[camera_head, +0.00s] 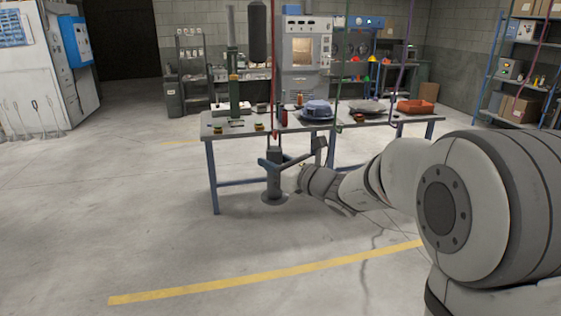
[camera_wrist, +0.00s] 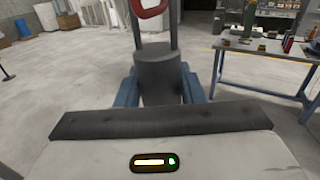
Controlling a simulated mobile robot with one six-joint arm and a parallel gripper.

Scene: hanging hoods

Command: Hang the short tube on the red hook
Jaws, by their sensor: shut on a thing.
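The short tube (camera_wrist: 160,75) is a dark grey cylinder with two upright bars rising from its top. My gripper (camera_wrist: 160,92) has its blue fingers on both sides of it. In the head view the tube (camera_head: 274,184) hangs upright from my gripper (camera_head: 273,163), with a wide round foot at its bottom, in front of the bench. The red hook (camera_wrist: 150,8) shows between the two bars at the top of the wrist view. In the head view the red hook (camera_head: 275,134) is at the end of a red line, just above the tube. I cannot tell whether they touch.
A workbench (camera_head: 225,128) with several items stands just behind the tube. Green (camera_head: 339,70) and purple (camera_head: 404,70) lines hang to the right. A long dark cylinder (camera_head: 257,32) hangs above the bench. The floor in front and left is clear.

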